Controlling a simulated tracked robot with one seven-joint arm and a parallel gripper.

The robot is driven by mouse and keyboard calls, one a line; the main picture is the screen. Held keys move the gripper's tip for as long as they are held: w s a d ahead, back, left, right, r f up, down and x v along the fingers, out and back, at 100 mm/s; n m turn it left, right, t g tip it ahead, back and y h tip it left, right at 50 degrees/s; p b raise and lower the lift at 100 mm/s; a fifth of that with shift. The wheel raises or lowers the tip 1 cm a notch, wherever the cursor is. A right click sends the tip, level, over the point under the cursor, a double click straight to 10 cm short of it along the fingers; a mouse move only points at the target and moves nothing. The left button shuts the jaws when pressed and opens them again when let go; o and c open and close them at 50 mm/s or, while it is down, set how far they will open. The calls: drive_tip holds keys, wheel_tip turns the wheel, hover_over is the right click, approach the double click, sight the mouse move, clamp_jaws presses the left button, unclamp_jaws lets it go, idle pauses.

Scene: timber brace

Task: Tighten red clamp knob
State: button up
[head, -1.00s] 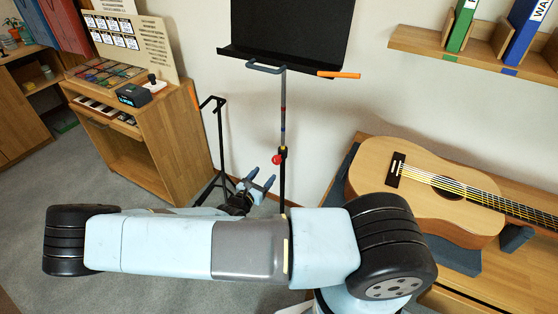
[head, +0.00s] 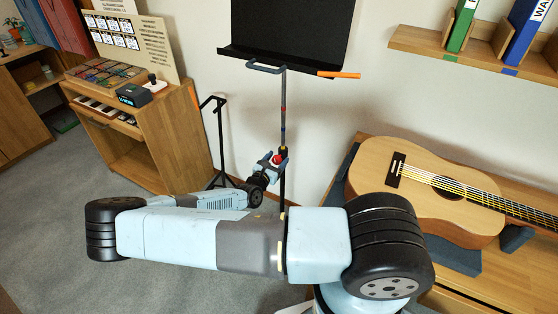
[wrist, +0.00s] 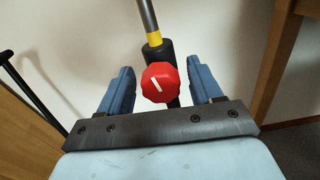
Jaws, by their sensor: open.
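The red clamp knob (wrist: 160,82) has a white pointer line and sits on the black clamp collar (wrist: 158,50) of the music stand's pole (wrist: 147,15). In the wrist view it lies between the two blue fingers of my gripper (wrist: 160,88), with a gap on both sides. In the head view the knob (head: 277,159) shows at the open jaws of my gripper (head: 272,160), partly covered by them. A yellow band (wrist: 154,39) marks the pole just above the collar. The black music stand desk (head: 288,30) is at the top of the pole.
A guitar (head: 430,185) lies on the wooden bench at right. A black stand (head: 214,140) is left of the pole, near a wooden cabinet (head: 150,140). An orange bar (head: 338,74) sticks out at the desk's right edge. The white wall is close behind the pole.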

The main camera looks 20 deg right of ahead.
drive_tip(key=shift+c, duration=0.3)
drive_tip(key=c, duration=1)
drive_tip(key=shift+m, duration=1.2)
drive_tip(key=o, duration=1.1)
drive_tip(key=shift+c, duration=0.2)
drive_tip(key=shift+s, duration=0.15)
